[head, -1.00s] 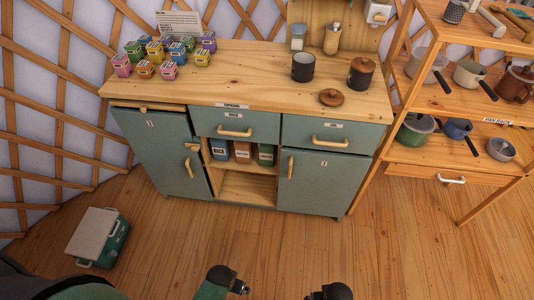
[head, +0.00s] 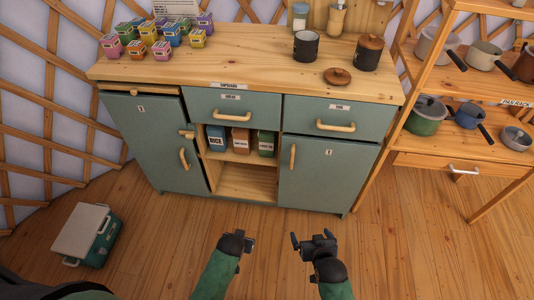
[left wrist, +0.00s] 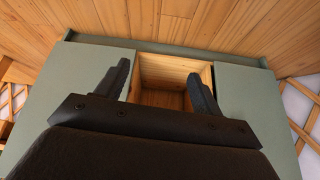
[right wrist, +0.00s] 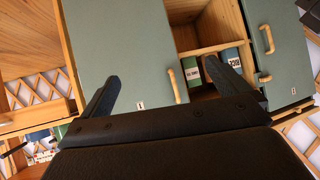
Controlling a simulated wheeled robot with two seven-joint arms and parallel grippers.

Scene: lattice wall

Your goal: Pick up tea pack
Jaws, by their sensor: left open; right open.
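Several small coloured boxes, which look like the tea packs (head: 162,50), stand grouped at the left end of the cupboard top (head: 225,66). They are pink, green, yellow, purple, blue and orange; their labels are too small to read. My left gripper (head: 250,243) is low in front of the cupboard, well below and to the right of the packs. It shows open and empty in the left wrist view (left wrist: 165,85). My right gripper (head: 314,240) is beside it on the right, open and empty, also seen in the right wrist view (right wrist: 160,85). Neither gripper touches anything.
On the cupboard top stand a dark mug (head: 306,46), a lidded canister (head: 368,53) and a loose wooden lid (head: 338,76). A pot rack (head: 440,150) stands at right. A green-and-white case (head: 85,233) lies on the floor at left. The middle floor is clear.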

